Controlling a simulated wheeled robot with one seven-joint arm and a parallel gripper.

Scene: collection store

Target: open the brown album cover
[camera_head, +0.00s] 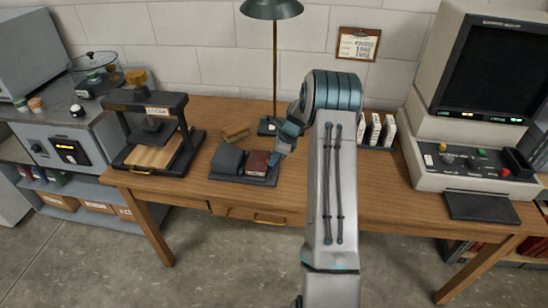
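The brown album (258,162) is a small reddish-brown block with a pale marking along its front edge. It sits on the right part of a dark grey base (244,179) on the wooden table, next to a grey wedge-like piece (228,160). I cannot make out how its cover lies. My gripper (274,160) points down at the album's right edge, very close to it. Whether they touch is not clear, and the finger opening is too small to tell.
A lamp (275,60) stands behind the album, with a small brown block (236,134) nearby. A black press (152,130) stands to the left. White boxes (376,130) and a large reader machine (470,95) stand to the right. The table's front left-of-centre strip is clear.

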